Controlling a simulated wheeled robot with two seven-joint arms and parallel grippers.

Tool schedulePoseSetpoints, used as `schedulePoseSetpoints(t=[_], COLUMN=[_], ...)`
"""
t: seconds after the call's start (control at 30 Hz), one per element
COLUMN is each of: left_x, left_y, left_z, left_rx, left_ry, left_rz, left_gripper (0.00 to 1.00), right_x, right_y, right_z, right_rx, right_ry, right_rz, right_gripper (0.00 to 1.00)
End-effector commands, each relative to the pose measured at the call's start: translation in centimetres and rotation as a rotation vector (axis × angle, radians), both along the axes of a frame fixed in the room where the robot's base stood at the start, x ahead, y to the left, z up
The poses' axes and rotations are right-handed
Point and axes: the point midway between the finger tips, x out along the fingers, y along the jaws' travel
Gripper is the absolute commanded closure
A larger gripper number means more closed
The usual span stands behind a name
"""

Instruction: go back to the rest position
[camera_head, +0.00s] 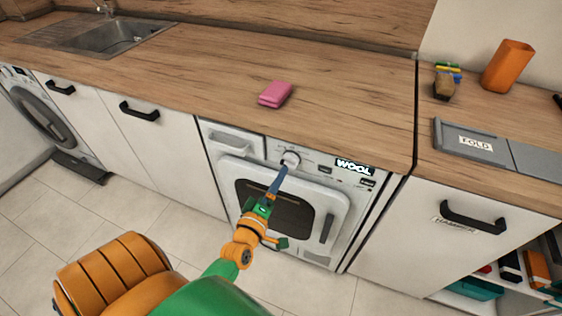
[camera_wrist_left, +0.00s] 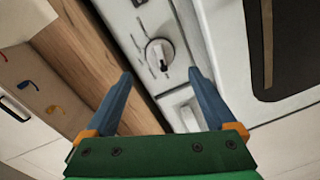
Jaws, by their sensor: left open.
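My left gripper (camera_head: 281,170) is in front of the white washing machine (camera_head: 226,167), with its fingertips close to the round dial (camera_head: 291,157) on the control panel. In the left wrist view the two blue fingers of the gripper (camera_wrist_left: 160,73) are spread apart with nothing between them. The dial (camera_wrist_left: 159,53) shows just beyond the fingertips, and I cannot tell whether they touch it. My right gripper is not in view.
A cabinet with a black handle (camera_head: 472,217) and an open shelf (camera_head: 490,290) stand to the right. A sink (camera_head: 112,38) is at the back left.

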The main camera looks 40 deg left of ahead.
Motion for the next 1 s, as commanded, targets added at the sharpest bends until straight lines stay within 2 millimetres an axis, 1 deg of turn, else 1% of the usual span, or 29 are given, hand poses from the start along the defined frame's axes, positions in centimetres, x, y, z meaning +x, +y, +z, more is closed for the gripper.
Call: schedulePoseSetpoints(t=[0.37,0.43,0.47,0.53,0.57,0.6,0.67,0.7,0.73,0.77,0.8,0.9,1.0], left_x=[0.0,-0.2,-0.5,-2.0,-3.2,-5.4,-9.3,-12.4,-14.9,-17.3,-20.4,-27.0,-30.9], left_y=[-0.1,-0.7,-1.3,-3.2,-4.2,-5.6,-7.4,-8.4,-8.9,-9.3,-9.5,-9.4,-9.0], left_z=[-0.2,-1.8,-3.2,-8.1,-10.7,-14.3,-19.1,-21.9,-23.6,-25.1,-26.7,-29.0,-29.8], left_rx=[0.003,0.036,0.065,0.177,0.238,0.327,0.463,0.550,0.613,0.671,0.743,0.881,0.957], left_ry=[0.006,0.065,0.116,0.296,0.391,0.523,0.710,0.824,0.903,0.974,1.058,1.210,1.286], left_rz=[-0.002,-0.025,-0.048,-0.139,-0.195,-0.284,-0.438,-0.550,-0.635,-0.721,-0.831,-1.066,-1.211], left_gripper=[0.10,0.10,0.10,0.10,0.10,0.10,0.10,0.10,0.10,0.10,0.10,0.10,0.10], right_x=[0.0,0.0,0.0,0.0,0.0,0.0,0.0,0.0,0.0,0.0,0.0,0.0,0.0], right_y=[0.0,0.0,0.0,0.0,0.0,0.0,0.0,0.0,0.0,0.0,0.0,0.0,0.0], right_z=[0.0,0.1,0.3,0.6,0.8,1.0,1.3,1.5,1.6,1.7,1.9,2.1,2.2], right_rx=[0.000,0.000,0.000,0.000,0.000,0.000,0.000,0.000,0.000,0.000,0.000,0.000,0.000], right_ry=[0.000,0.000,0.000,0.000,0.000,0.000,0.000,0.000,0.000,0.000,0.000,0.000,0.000], right_rz=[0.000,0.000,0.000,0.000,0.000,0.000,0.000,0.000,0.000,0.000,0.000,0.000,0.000], right_gripper=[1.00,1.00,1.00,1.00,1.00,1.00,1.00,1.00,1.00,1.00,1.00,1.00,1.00])
